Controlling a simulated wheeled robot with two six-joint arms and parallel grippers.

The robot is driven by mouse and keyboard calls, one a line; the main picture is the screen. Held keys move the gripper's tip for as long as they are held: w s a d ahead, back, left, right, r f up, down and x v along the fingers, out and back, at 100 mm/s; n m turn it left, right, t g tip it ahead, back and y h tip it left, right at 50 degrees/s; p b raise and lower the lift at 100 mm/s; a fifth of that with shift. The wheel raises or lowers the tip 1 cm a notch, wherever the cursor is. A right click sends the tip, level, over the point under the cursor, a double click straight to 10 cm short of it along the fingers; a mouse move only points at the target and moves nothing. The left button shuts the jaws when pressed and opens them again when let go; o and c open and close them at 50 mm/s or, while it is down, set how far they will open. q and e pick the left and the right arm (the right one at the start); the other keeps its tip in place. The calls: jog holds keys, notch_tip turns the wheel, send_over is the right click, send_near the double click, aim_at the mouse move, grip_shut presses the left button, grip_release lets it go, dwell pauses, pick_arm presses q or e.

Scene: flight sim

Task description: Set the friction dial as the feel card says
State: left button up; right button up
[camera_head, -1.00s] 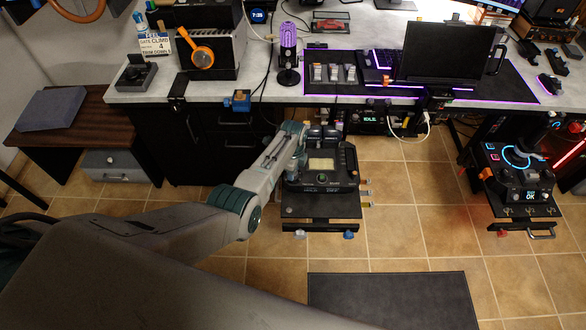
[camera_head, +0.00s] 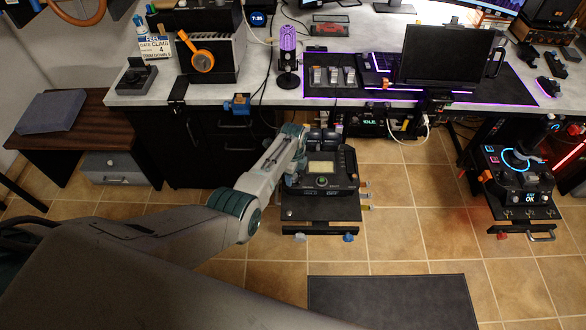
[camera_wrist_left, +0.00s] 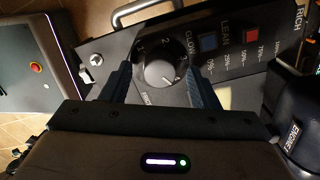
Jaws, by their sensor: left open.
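The friction dial (camera_wrist_left: 160,70) is a round grey knob with a white pointer line on a dark numbered panel in the left wrist view. My left gripper (camera_wrist_left: 160,78) is open, with one finger on each side of the dial; I cannot tell whether they touch it. The pointer slants toward the lower right; the exact number is too small to read surely. In the head view my left wrist (camera_head: 296,142) is at the left of the black throttle unit (camera_head: 335,180). The feel card (camera_head: 157,46) stands at the desk's back left; it shows "GATE CLIMB" and a 4.
Blue and red marked slots (camera_wrist_left: 230,40) lie right of the dial, and a toggle switch (camera_wrist_left: 92,60) lies left. Another control unit (camera_head: 522,180) is at the right.

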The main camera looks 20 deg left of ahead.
pick_arm(q)
notch_tip(320, 180, up, 11)
jog(key=p, duration=0.1)
jog(key=shift+f, duration=0.15)
jog(key=shift+s+f, duration=0.1)
dwell(0.5)
